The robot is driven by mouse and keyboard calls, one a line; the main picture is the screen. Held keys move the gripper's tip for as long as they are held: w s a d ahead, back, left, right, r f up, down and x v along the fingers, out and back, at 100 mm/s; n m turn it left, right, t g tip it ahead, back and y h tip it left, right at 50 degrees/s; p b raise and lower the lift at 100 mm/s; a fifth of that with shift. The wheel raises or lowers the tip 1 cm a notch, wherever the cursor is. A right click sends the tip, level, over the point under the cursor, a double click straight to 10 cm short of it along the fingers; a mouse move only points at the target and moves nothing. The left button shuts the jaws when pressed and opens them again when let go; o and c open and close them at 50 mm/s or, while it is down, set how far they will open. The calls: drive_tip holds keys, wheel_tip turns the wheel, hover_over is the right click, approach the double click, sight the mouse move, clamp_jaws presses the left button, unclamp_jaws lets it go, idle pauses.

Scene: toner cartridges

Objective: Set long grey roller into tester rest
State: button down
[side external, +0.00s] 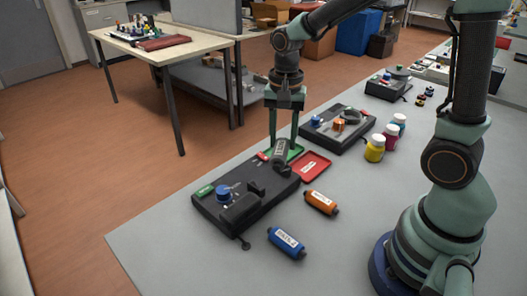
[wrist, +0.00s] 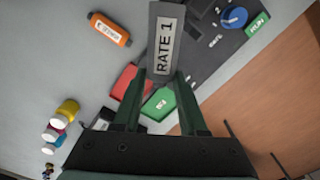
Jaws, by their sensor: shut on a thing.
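The grey roller, labelled RATE 1 in the wrist view (wrist: 177,18), is held between the fingers of my gripper (side external: 283,143). In the side view the roller (side external: 279,153) is tilted, over the right end of the dark tester (side external: 213,212). I cannot tell whether it touches anything below. The wrist view shows the gripper (wrist: 163,77) closed around the roller's near end. The tester has a blue knob (side external: 222,192), a green RUN panel (side external: 204,191) and dark raised blocks (side external: 240,208) that look like the rest. Nothing clearly lies in these blocks.
A red tray (side external: 314,166) and a green tray (side external: 296,151) lie by the gripper. An orange roller (side external: 321,202) and a blue roller (side external: 287,243) lie in front. Yellow (side external: 374,149), magenta and blue bottles stand right. Another dark device (side external: 338,127) is behind.

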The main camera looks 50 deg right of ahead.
sight(282, 172)
drive_tip(key=shift+w+d+f+m, duration=0.4)
drive_tip(key=shift+f+m, duration=0.65)
drive_tip(key=shift+f, duration=0.4)
drive_tip(key=shift+w+d+f+m, duration=0.3)
drive_tip(key=shift+d+f+m, duration=0.1)
drive_tip(key=shift+f+m, duration=0.85)
drive_tip(key=shift+w+d+f+m, duration=0.4)
drive_tip(key=shift+f+m, duration=0.5)
drive_tip(key=shift+f, duration=0.7)
drive_tip(key=shift+s+f, duration=0.2)
drive_tip(key=shift+f, duration=1.75)
drive_tip(key=shift+c, duration=1.9)
unclamp_jaws()
drive_tip(key=shift+d+r, duration=0.1)
drive_tip(key=shift+r, duration=1.9)
drive_tip(key=shift+w+r, duration=0.1)
drive_tip(key=shift+r, duration=0.3)
drive_tip(key=shift+r, duration=0.15)
